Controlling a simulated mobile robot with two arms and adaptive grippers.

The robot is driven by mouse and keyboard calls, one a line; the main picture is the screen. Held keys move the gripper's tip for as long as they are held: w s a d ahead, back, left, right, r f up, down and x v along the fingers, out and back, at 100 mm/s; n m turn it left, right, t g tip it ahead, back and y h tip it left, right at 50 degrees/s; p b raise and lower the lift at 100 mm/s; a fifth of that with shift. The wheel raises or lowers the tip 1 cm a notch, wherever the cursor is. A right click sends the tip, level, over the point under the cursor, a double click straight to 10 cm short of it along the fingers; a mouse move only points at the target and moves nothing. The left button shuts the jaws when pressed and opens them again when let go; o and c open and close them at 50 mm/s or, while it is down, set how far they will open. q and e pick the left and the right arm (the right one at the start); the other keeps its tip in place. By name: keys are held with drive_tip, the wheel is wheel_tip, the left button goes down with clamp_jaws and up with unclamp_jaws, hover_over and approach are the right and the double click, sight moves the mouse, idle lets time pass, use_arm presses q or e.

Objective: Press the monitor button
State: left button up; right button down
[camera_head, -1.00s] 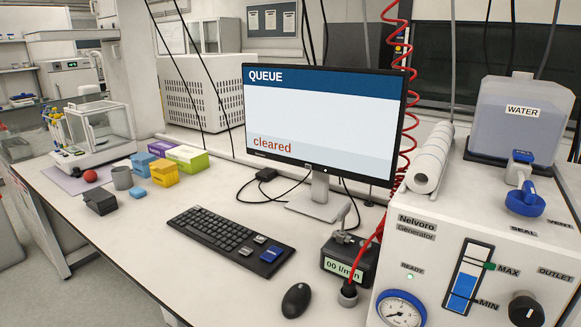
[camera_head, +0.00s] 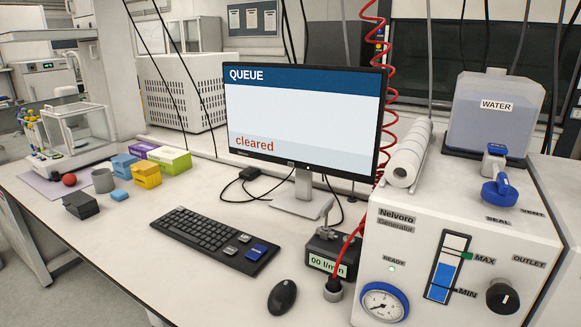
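The monitor (camera_head: 302,115) stands on its stand at the middle of the bench. Its screen shows a blue "QUEUE" bar and the red word "cleared" on a pale field. A small dark mark shows on the lower bezel, but I cannot tell whether it is a button. The black keyboard (camera_head: 205,240) lies in front of the monitor, with a blue key (camera_head: 257,250) and grey keys at its right end. Neither of my grippers is in view.
The mouse (camera_head: 282,298) lies right of the keyboard. The Nelvoro generator (camera_head: 420,232), with a gauge, knob and water tank (camera_head: 495,125), stands at the right. A red coiled hose runs behind the monitor. Small boxes (camera_head: 145,175) and a mug stand left.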

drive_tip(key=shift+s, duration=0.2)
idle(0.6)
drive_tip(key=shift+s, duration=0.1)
